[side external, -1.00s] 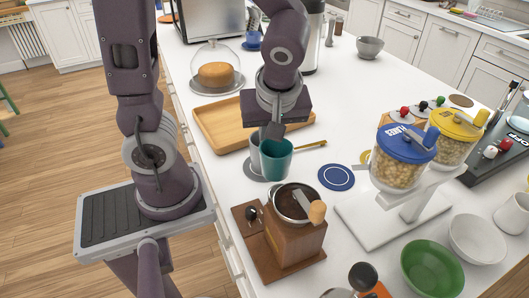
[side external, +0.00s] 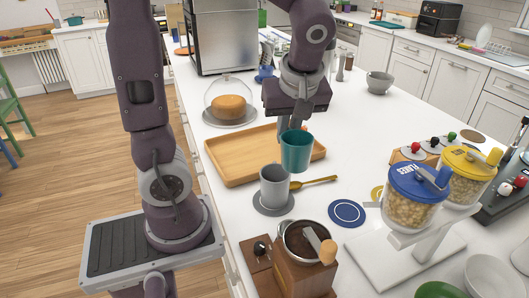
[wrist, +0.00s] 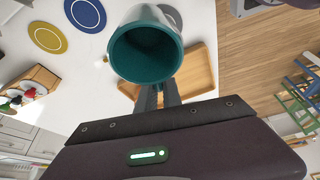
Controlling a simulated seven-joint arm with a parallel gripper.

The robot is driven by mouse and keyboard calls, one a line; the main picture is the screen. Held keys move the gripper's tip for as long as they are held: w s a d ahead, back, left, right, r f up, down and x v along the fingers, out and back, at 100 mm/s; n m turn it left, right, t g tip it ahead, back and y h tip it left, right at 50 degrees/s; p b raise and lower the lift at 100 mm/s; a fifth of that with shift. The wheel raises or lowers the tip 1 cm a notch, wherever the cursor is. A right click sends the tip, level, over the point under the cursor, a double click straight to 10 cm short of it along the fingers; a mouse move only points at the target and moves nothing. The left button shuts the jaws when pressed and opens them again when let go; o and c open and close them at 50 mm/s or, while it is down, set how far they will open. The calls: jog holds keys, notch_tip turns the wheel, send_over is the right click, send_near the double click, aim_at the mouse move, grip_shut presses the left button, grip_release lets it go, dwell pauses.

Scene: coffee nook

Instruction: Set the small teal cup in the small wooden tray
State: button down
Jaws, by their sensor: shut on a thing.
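The teal cup (side external: 296,152) is upright and off the counter, with my gripper (side external: 292,124) shut on it from above. In the wrist view the cup (wrist: 146,52) shows its open mouth and dark inside in front of the fingers (wrist: 158,96). The wooden tray (side external: 222,168) lies on the counter, empty where it shows. In the side view the cup overlaps the tray's right front part; its exact height over the tray is hard to tell. The tray also shows partly behind the cup in the wrist view (wrist: 202,72).
A grey cup (side external: 275,188) stands on a grey coaster (side external: 273,208) in front of the tray, beside a golden spoon (side external: 318,181). A glass-domed cake (side external: 230,104) stands behind the tray. A blue coaster (side external: 346,213) and a wooden grinder (side external: 305,268) are nearer the front.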

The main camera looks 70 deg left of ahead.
jog(key=w+a+n, duration=0.2)
jog(key=w+a, duration=0.1)
jog(key=a, duration=1.1)
jog(key=n+g, duration=0.1)
send_over(248, 145)
jog(key=d, duration=0.1)
jog(key=f, duration=1.5)
jog(key=shift+w+d+f, duration=0.1)
jog(key=shift+w+d, duration=0.05)
jog(key=shift+d, duration=0.15)
jog(key=shift+f, duration=0.1)
jog(key=c, duration=1.5)
grip_release()
